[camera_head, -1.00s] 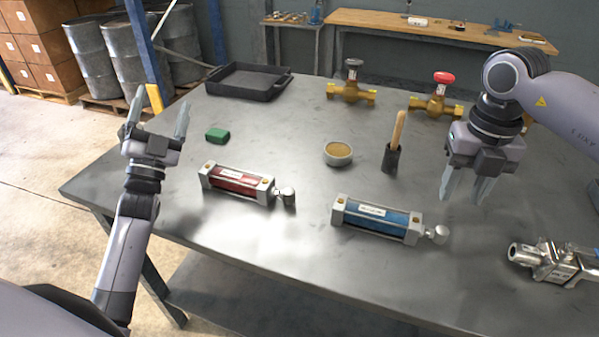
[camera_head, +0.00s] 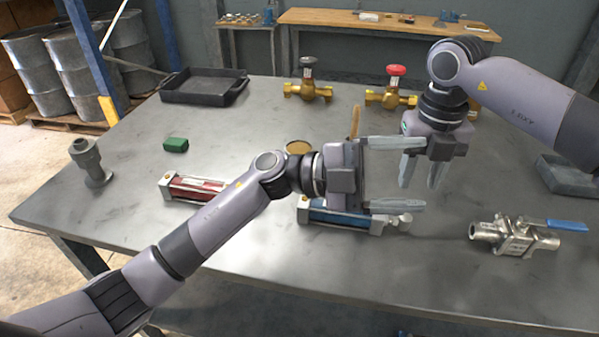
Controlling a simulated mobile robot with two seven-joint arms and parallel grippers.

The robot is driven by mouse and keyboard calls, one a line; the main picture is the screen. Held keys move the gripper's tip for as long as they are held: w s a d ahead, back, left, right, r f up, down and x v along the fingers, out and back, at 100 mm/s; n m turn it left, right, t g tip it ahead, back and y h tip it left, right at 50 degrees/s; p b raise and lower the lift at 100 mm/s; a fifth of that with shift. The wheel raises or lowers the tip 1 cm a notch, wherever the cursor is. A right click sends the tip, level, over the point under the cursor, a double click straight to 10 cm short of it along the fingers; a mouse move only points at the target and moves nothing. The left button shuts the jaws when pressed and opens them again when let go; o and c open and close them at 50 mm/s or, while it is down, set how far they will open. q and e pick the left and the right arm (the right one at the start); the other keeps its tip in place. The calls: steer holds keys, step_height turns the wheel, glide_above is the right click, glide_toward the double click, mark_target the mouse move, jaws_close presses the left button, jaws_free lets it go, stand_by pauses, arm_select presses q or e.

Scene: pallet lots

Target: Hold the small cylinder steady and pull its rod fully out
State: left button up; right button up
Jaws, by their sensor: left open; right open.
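Two pneumatic cylinders lie on the metal table. The blue cylinder (camera_head: 345,219), with grey end caps, is near the front; its rod end (camera_head: 404,219) sticks out to the right. The red cylinder (camera_head: 192,188) is to its left, and my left arm hides its right end and rod. My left gripper (camera_head: 412,174) is open and empty, fingers pointing right, in front of the blue cylinder's upper part in the picture. My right gripper (camera_head: 421,186) is open and empty, fingers down, just behind the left fingers in the picture. Neither is seen touching a cylinder.
A ball valve with a blue handle (camera_head: 515,237) lies at right. Brass valves (camera_head: 308,91), a black tray (camera_head: 203,88) and a grey tray (camera_head: 567,177) stand farther out.

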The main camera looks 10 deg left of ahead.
mark_target(300, 198)
arm_select(q)
step_height(300, 198, down, 6)
steer(key=s+d+n+g+y, duration=0.1)
steer(key=g+y, duration=0.2)
steer(key=y, duration=0.4)
steer(key=w+a+f+n+y, duration=0.1)
steer(key=a+n+y, duration=0.1)
steer(key=a+y, duration=0.1)
steer(key=w+a+f+n+t+y, duration=0.1)
steer(key=w+a+f+n+y, duration=0.1)
steer(key=a+y, duration=0.1)
steer(key=w+a+f+n+t+y, duration=0.1)
steer(key=w+a+f+n+y, duration=0.1)
steer(key=a+n+y, duration=0.1)
steer(key=shift+w+a+f, duration=0.1)
steer(key=shift+w+a, duration=0.05)
steer(key=shift+a, duration=0.25)
steer(key=w+a+n+y, duration=0.1)
steer(key=a, duration=0.1)
steer(key=w+a+r+n+t+y, duration=0.1)
steer(key=a+n+y, duration=0.1)
steer(key=w+a+n+y, duration=0.1)
steer(key=a, duration=0.2)
steer(key=shift+w+a+r+n+t, duration=0.1)
steer(key=shift+w+r+n+t, duration=0.15)
steer(key=shift+n+t, duration=0.15)
steer(key=shift+f, duration=3.5)
steer(key=shift+c, duration=0.3)
